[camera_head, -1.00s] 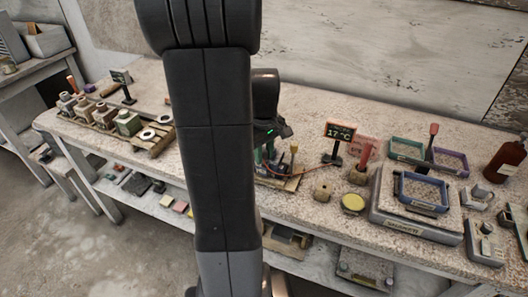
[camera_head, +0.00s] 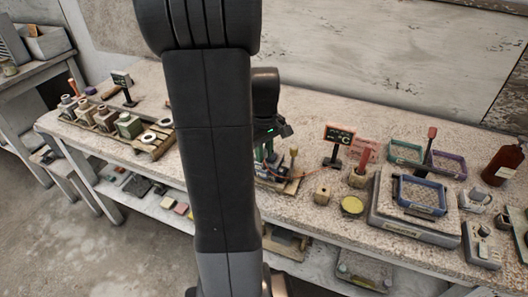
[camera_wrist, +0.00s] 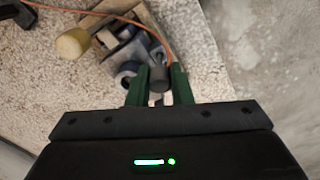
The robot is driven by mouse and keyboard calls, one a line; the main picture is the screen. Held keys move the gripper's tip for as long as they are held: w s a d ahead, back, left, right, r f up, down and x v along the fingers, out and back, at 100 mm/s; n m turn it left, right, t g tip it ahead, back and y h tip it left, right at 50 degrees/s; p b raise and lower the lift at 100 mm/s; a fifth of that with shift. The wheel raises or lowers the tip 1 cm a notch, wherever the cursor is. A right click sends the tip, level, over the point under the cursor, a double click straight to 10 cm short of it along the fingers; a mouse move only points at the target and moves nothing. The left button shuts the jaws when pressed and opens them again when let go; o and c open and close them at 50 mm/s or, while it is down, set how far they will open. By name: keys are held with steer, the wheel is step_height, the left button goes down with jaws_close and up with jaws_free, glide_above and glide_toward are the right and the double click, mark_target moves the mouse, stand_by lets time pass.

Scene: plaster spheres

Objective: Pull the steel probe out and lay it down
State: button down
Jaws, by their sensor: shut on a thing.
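In the wrist view my gripper (camera_wrist: 158,84) has its green fingers closed on the dark grey grip of the steel probe (camera_wrist: 157,72). An orange cable (camera_wrist: 130,20) runs to it. A blue-grey holder (camera_wrist: 128,57) on a wooden board lies beside and beyond the fingers. In the head view my gripper (camera_head: 264,155) is low over the wooden board (camera_head: 290,187), mostly hidden behind my arm. The probe's lower end is hidden, so I cannot tell whether it is still inside something.
A yellow-knobbed piece (camera_head: 293,155) stands close by on the board. Trays (camera_head: 420,195) crowd the right end. Bare bench lies behind.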

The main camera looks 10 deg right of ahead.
steer(key=shift+r+p, duration=1.65)
steer(key=shift+r, duration=0.5)
steer(key=shift+a+f, duration=0.1)
steer(key=shift+f, duration=0.05)
